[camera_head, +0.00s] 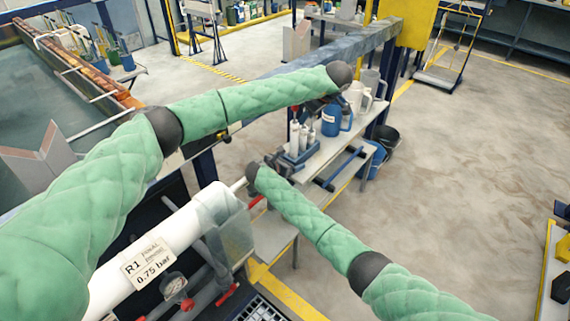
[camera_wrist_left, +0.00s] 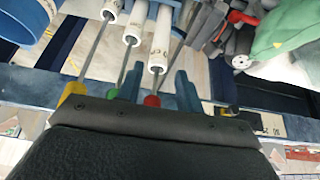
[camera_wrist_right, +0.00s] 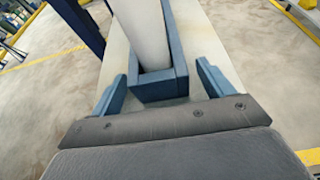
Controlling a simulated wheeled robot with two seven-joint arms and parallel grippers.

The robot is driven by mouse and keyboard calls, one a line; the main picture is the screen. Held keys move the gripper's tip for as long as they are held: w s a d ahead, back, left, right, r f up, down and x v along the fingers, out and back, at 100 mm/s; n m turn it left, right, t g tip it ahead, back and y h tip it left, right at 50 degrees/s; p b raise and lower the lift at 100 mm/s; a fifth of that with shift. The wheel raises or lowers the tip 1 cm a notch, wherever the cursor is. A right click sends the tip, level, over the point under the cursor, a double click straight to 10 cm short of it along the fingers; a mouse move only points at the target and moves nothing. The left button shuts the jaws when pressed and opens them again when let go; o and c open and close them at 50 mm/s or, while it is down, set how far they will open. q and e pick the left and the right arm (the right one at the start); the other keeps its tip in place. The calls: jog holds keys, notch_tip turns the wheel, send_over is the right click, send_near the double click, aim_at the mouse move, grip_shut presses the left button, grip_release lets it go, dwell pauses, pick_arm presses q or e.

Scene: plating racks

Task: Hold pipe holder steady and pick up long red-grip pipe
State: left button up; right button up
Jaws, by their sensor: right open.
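The blue pipe holder (camera_head: 299,160) stands on a bench in the head view, with several white pipes (camera_head: 303,137) upright in it. In the left wrist view the white pipes (camera_wrist_left: 160,40) have thin shafts and coloured ends. The red grip (camera_wrist_left: 152,101) lies between the fingers of my left gripper (camera_wrist_left: 158,82), which look apart, with gaps beside it. My left gripper (camera_head: 316,106) is above the holder in the head view. My right gripper (camera_wrist_right: 160,88) is open, its fingers either side of the holder's blue end (camera_wrist_right: 158,88) with visible gaps. Its tips are partly hidden in the head view.
A blue jug (camera_head: 331,121) and pale jugs (camera_head: 358,96) stand behind the holder on the bench. A large white cylinder labelled R1 (camera_head: 160,250) is at front left. Buckets (camera_head: 374,158) stand on the floor beyond. Open floor lies to the right.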

jog(key=shift+w+d+f, duration=0.2)
jog(key=shift+w+d, duration=0.1)
jog(key=shift+w, duration=0.15)
jog(key=c, duration=1.1)
pick_arm(q)
jog(key=shift+o, duration=1.3)
pick_arm(e)
jog(key=shift+c, duration=0.2)
pick_arm(q)
jog(key=shift+w+a+r+n, duration=0.15)
jog(key=shift+a+r+n, duration=0.05)
jog(key=shift+r+n, duration=0.2)
jog(key=w+a+r+n+g+h, duration=0.1)
jog(key=r+n, duration=0.3)
jog(key=w+a+r+n+g+h, duration=0.1)
jog(key=r+n+h, duration=0.1)
jog(key=r+n, duration=0.2)
jog(key=w+a+r+n+g+h, duration=0.1)
jog(key=a+r+n, duration=0.1)
jog(key=r+n, duration=0.2)
jog(key=shift+w+a+n+h, duration=0.1)
jog(key=shift+n+h, duration=0.2)
jog(key=shift+n, duration=0.8)
jog(key=shift+f, duration=5.8)
